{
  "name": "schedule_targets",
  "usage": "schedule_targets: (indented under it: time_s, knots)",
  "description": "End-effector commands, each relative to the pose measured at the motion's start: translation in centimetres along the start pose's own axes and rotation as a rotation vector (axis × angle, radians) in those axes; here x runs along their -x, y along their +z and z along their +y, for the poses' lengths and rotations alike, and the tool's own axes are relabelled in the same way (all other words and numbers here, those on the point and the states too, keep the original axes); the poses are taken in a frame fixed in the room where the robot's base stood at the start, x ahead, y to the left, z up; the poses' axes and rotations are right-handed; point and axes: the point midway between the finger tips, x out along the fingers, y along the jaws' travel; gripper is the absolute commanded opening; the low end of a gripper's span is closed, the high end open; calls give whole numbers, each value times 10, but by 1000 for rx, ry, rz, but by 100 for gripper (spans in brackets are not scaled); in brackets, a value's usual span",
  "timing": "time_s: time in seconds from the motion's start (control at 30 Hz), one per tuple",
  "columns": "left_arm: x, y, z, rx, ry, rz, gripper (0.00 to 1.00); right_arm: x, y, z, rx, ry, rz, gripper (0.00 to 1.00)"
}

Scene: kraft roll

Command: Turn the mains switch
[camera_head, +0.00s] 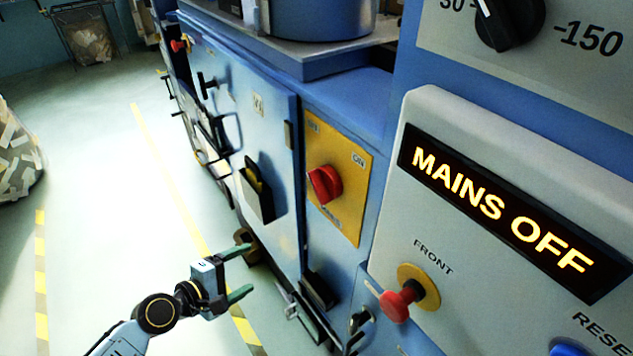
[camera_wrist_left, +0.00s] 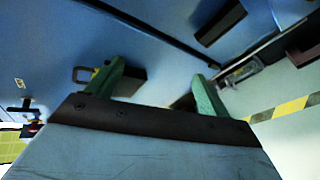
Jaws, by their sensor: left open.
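The mains switch is a red rotary knob (camera_head: 325,184) on a yellow plate (camera_head: 347,205) on the blue cabinet front, right of centre in the head view. "ON" is printed at the plate's upper right; another label at its upper left is hard to read. A lit display (camera_head: 500,205) reads "MAINS OFF". My left gripper (camera_head: 243,271) is open and empty, below and left of the switch, apart from it. In the left wrist view its green fingers (camera_wrist_left: 160,88) are spread in front of the blue cabinet. My right gripper is out of view.
A blue cabinet door (camera_head: 240,130) with a black pocket (camera_head: 257,190) is left of the switch. A red push button (camera_head: 402,300) marked "FRONT" juts from the grey panel at lower right. A black dial (camera_head: 509,22) sits above.

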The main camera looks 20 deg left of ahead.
Motion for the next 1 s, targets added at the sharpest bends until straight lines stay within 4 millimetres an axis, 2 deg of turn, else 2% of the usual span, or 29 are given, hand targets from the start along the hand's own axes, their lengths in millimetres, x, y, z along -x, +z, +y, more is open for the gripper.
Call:
schedule_targets:
  time_s: [0.03, 0.1, 0.2, 0.3, 0.43, 0.57, 1.0]
  knots:
    - [10, 21, 40, 80, 65, -67, 80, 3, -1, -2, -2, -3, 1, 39]
    - [23, 47, 82, 190, 131, -161, 80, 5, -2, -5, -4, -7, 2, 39]
    - [42, 80, 125, 308, 185, -280, 80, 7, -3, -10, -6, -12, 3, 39]
    - [58, 101, 150, 379, 207, -363, 80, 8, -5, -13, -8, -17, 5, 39]
    - [64, 114, 164, 420, 217, -410, 80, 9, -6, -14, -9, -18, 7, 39]
    - [54, 119, 170, 426, 220, -416, 80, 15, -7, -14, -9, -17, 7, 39]
    - [-24, 148, 194, 424, 220, -414, 80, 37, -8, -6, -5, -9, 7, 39]
